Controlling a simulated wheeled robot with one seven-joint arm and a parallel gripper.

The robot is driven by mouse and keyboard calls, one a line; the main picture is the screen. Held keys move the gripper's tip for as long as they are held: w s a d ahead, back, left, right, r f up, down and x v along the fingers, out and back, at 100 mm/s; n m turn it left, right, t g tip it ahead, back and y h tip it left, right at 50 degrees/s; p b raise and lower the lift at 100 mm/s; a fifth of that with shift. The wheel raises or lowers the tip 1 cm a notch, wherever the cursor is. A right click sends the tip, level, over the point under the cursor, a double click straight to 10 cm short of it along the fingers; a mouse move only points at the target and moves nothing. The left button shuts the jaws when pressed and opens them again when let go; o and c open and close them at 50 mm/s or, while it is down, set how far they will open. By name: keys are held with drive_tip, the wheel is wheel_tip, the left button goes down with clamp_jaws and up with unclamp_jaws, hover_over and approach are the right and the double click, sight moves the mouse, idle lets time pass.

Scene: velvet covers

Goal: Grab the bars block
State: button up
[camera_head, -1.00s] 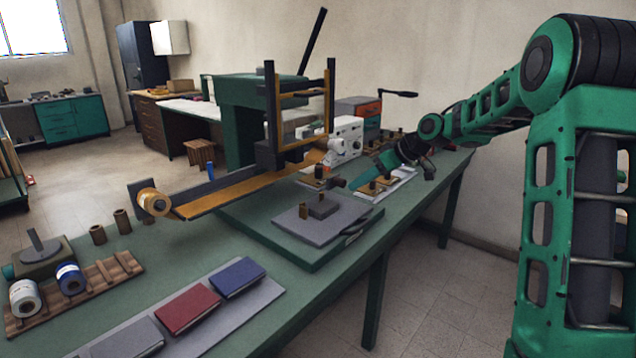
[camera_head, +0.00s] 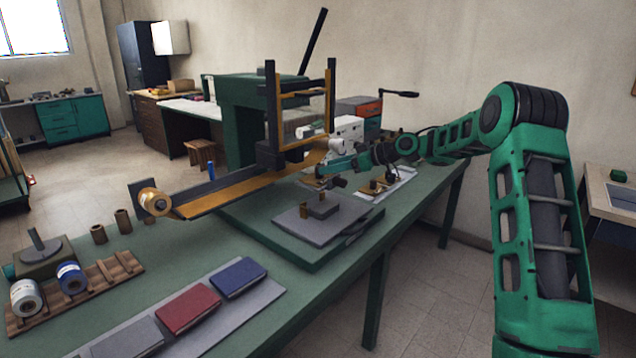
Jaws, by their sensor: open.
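Several small tan blocks with dark upright knobs stand near the far end of the green bench. Some (camera_head: 378,187) are on a pale tray (camera_head: 402,184), and another (camera_head: 317,183) is left of it, beside the press. Their faces are too small to read, so I cannot tell which one is the bars block. My gripper (camera_head: 325,172) is at the end of my green arm, low over the area near the left block. Its fingers are small and partly lost against the clutter behind. It is open, and I see nothing held in it.
A grey slab (camera_head: 300,228) with small dark and tan pieces lies nearer. Red (camera_head: 187,308) and blue (camera_head: 238,277) books lie on a grey board. Spools rest on a wooden rack (camera_head: 110,272) at left.

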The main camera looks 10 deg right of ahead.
drive_tip(key=x, duration=0.5)
clamp_jaws()
